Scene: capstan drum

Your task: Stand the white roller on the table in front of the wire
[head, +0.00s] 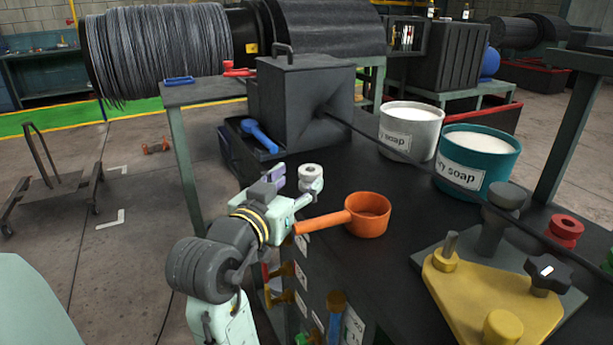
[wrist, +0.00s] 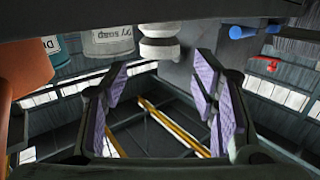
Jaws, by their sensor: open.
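The white roller (head: 311,172) is upright near the table's left edge, with the dark hole in its top showing. In the wrist view the white roller (wrist: 159,42) is beyond my fingertips, above the gap between them, and apart from the pads. My gripper (head: 297,184) is open and empty just beside it, partly hiding its lower part in the head view. The purple finger pads also show wide apart in the wrist view (wrist: 160,85). The dark wire (head: 400,157) runs from the grey box across the table, behind and right of the roller.
An orange ladle (head: 368,215) lies right of my gripper, its handle reaching toward the arm. A grey box (head: 300,95) stands behind the roller, with a blue scoop (head: 258,135) beside it. Soap buckets (head: 411,128) stand beyond the wire. A yellow plate (head: 490,300) occupies the front right.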

